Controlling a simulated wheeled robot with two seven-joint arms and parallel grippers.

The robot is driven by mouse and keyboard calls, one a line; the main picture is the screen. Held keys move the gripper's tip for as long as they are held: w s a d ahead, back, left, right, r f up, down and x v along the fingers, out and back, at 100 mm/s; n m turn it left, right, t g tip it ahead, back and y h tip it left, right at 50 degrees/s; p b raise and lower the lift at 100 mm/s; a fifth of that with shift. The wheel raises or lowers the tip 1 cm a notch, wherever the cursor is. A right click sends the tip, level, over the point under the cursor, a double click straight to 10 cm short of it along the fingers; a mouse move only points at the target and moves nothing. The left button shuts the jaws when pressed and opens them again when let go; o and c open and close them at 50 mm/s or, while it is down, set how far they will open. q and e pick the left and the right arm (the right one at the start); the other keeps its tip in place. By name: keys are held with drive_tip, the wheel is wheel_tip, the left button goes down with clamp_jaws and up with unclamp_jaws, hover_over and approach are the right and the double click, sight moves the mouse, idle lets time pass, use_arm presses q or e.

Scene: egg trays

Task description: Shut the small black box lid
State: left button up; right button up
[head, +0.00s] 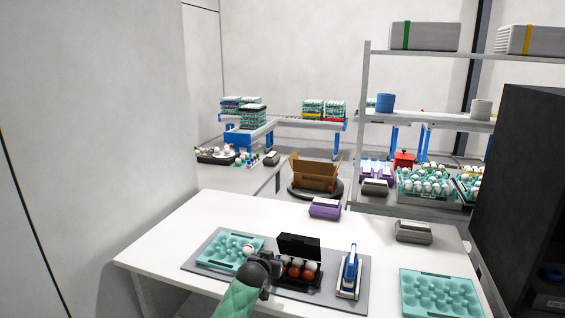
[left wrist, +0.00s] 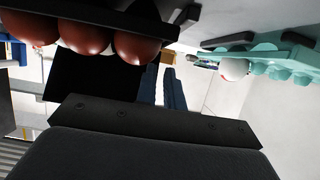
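The small black box (head: 287,281) sits on a grey mat on the white table, and its lid (head: 299,245) stands open at the back. Red-brown and white eggs lie inside. My left gripper (head: 275,262) is dark, on a green arm from below, at the box's left side near the lid; whether it touches is not clear. In the left wrist view, red-brown eggs (left wrist: 135,47) and a black edge of the box (left wrist: 95,14) show at the top, above dark gripper parts. My right gripper is not in view.
A teal egg tray (head: 222,250) lies left on the mat (head: 205,267). A blue-and-white device (head: 349,272) stands right of the box. Another teal tray (head: 440,296) lies at the front right. A purple box (head: 325,208) and a grey box (head: 413,232) stand farther back.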

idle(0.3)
use_arm(q)
drive_tip(key=shift+s+a+f+p, duration=0.15)
drive_tip(key=shift+s+a+p, duration=0.15)
drive_tip(key=shift+s, duration=0.4)
drive_tip(key=shift+s+a+f+p, duration=0.15)
drive_tip(key=shift+s+p, duration=0.25)
drive_tip(key=shift+s, duration=0.25)
drive_tip(key=shift+s+a+f+p, duration=0.1)
drive_tip(key=shift+s+f+p, duration=0.1)
drive_tip(key=shift+s, duration=0.2)
drive_tip(key=shift+s+a+f+p, duration=0.1)
drive_tip(key=shift+s+p, duration=0.05)
drive_tip(key=shift+s, duration=0.25)
drive_tip(key=shift+c, duration=0.6)
drive_tip(key=shift+o, duration=0.6)
drive_tip(key=shift+s+a, duration=0.15)
drive_tip(key=shift+s, duration=0.3)
drive_tip(key=o, duration=0.6)
drive_tip(key=shift+c, duration=0.2)
